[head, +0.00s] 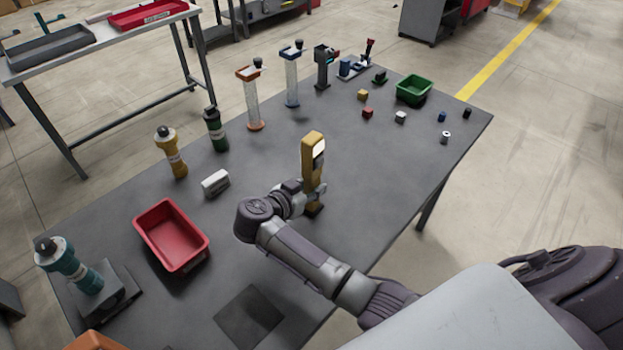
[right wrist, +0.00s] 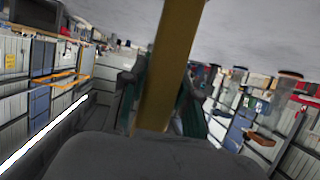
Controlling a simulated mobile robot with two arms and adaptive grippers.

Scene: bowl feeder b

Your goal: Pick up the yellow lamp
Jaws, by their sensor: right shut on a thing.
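The yellow lamp (head: 311,150) stands upright near the middle of the grey table, with a bright white panel on its side. My right gripper (head: 307,196) is shut on its lower body from the left. A dark foot shows just below the gripper; I cannot tell whether it touches the table. In the right wrist view the lamp's yellow body (right wrist: 168,70) runs between the two fingers (right wrist: 160,100). My left gripper is not in view.
A red bin (head: 150,222) and a white block (head: 215,183) lie to the left. Yellow (head: 171,152) and green (head: 216,130) cylinders stand behind them. A green bin (head: 427,90) and several small blocks sit at the back right. The table right of the lamp is clear.

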